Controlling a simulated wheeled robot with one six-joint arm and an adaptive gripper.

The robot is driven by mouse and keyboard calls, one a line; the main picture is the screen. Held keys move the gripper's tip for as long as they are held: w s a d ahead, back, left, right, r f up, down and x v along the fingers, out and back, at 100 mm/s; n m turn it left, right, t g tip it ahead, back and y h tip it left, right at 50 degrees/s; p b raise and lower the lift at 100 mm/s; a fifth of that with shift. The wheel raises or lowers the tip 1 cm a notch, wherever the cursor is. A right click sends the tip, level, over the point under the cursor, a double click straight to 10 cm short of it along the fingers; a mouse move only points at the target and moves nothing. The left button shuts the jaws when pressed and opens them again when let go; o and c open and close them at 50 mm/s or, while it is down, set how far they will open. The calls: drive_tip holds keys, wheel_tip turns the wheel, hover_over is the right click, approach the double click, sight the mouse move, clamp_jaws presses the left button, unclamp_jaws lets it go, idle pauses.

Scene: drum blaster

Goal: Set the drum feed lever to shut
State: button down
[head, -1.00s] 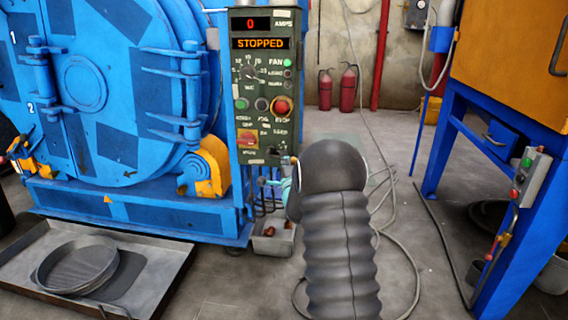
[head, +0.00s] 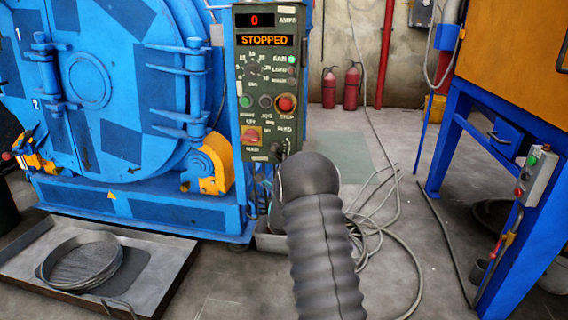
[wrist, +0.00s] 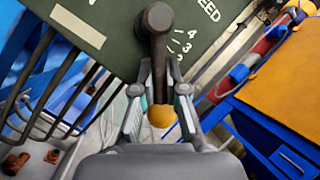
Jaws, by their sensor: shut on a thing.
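The drum feed lever (wrist: 157,55) has a dark round hub on the green control panel (wrist: 105,22) and a yellow knob at its near end. In the wrist view its arm points down the picture, toward me, away from the FEED scale marks at its right. My gripper (wrist: 160,84) has its fingers on both sides of the lever's arm, just above the knob, and is shut on it. In the head view the panel (head: 264,90) shows the lever's place at its lower right, and my arm hides the gripper and most of the lever. The panel display reads 0 and STOPPED.
The blue blaster drum (head: 90,85) stands left of the panel. A metal tray (head: 165,262) with a round sieve (head: 82,262) lies on the floor at left. Loose cables lie right of my arm. A blue stand (head: 505,200) is at right, with floor between.

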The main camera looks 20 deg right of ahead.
idle(0.4)
drive_tip(key=c, duration=1.2)
unclamp_jaws()
drive_tip(key=shift+s, duration=0.1)
drive_tip(key=v, duration=1.1)
drive_tip(key=shift+s+a+f, duration=0.2)
drive_tip(key=shift+s+a, duration=0.05)
drive_tip(key=shift+s, duration=0.05)
